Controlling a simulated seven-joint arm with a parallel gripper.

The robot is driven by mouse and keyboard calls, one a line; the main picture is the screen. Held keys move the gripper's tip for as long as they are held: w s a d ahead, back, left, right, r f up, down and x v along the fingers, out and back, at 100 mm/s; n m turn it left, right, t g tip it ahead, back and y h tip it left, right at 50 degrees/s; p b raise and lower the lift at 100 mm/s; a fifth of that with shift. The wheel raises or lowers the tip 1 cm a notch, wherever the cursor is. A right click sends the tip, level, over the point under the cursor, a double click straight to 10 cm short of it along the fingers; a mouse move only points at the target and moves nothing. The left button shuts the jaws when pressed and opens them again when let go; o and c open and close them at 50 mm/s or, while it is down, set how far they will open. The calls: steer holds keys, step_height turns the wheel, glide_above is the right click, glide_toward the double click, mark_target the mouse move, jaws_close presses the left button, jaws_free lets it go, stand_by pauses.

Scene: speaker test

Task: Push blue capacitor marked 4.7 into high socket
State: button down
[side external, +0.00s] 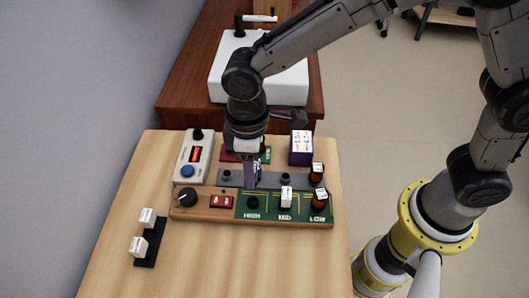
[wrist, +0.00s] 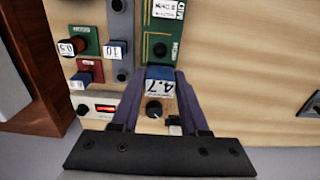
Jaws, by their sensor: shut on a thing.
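My gripper (side external: 250,182) is shut on the blue capacitor (wrist: 159,73), whose white label reads 4.7 in the wrist view. The label appears upside down there. In the side view my fingers hide most of the capacitor. The high socket (wrist: 160,50) is a dark round hole in the green board (wrist: 157,27), beside the HIGH lettering. It also shows uncovered in the side view (side external: 252,203), just below the fingertips in the picture. The capacitor is outside the hole. Its height above the board is hard to judge.
White-labelled parts stand in the mid (side external: 286,196) and low (side external: 320,198) positions. A grey strip (side external: 290,180) with holes and parts lies behind the board. A purple box (side external: 301,150) stands behind.

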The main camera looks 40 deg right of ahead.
steer(key=shift+f, duration=3.3)
steer(key=shift+f, duration=1.1)
steer(key=shift+c, duration=1.7)
jaws_free()
steer(key=shift+r, duration=0.15)
steer(key=shift+r, duration=3.65)
